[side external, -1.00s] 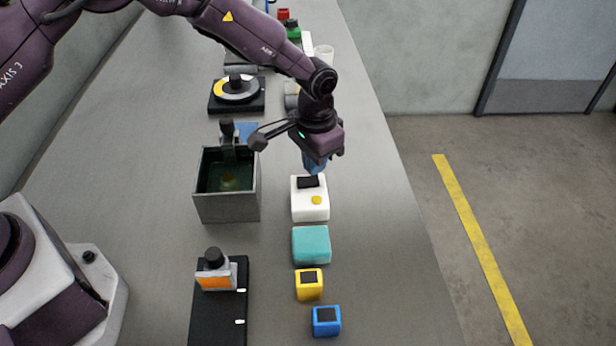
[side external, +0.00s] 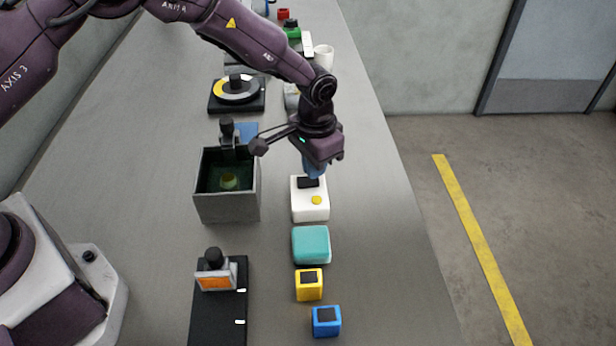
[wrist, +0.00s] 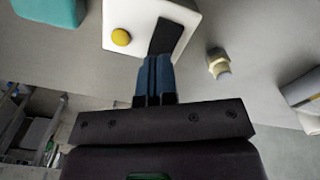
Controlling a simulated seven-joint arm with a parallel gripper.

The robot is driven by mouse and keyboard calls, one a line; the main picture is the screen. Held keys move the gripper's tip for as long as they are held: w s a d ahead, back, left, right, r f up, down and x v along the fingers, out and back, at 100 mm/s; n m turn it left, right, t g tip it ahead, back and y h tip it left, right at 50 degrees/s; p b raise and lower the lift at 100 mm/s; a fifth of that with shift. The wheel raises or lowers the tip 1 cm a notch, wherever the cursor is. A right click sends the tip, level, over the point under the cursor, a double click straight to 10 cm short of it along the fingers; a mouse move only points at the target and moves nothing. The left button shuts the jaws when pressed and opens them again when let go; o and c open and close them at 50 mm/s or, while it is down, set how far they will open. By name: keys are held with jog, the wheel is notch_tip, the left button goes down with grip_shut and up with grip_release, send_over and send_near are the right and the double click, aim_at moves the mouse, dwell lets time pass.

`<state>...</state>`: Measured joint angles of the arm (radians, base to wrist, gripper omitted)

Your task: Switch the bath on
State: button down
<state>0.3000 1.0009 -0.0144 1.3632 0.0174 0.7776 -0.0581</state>
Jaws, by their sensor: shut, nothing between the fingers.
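The bath (side external: 228,207) is an open grey tank with dark green inside and a yellowish round thing (side external: 229,180) in it. To its right stands a white box (side external: 311,210) with a black rocker or pad and a yellow button (side external: 317,200). The box also shows in the wrist view (wrist: 120,14), with the black pad (wrist: 166,36) beside my fingers. My gripper (side external: 314,175) is shut and empty, its blue fingers pointing down at the black pad. In the wrist view the fingertips (wrist: 158,60) overlap the pad's near end; I cannot tell whether they touch.
A teal block (side external: 311,244), a yellow cube (side external: 309,285) and a blue cube (side external: 326,321) stand in front of the white box. A black stand with an orange-faced block (side external: 215,280) is at the front left. A turntable (side external: 237,92) and a white cup (side external: 324,56) are farther back.

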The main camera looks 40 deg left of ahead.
jog(key=shift+f, duration=0.8)
jog(key=shift+r, duration=3.55)
jog(key=s, duration=0.1)
jog(key=s+f, duration=0.1)
jog(key=shift+s+a+g, duration=0.35)
jog(key=shift+a+g, duration=0.05)
jog(key=s+a+r+n+t, duration=0.1)
jog(key=s+a+r, duration=0.3)
jog(key=s+r, duration=0.4)
jog(key=s+a+r+n+t, duration=0.1)
jog(key=s+a+r+t, duration=0.2)
jog(key=s+a+r, duration=0.2)
jog(key=s+a+r+n+t, duration=0.1)
jog(key=s+a+r, duration=0.4)
jog(key=s+r, duration=0.6)
jog(key=shift+s+a+r+t, duration=0.15)
jog(key=shift+s+t, duration=0.4)
jog(key=shift+t, duration=0.15)
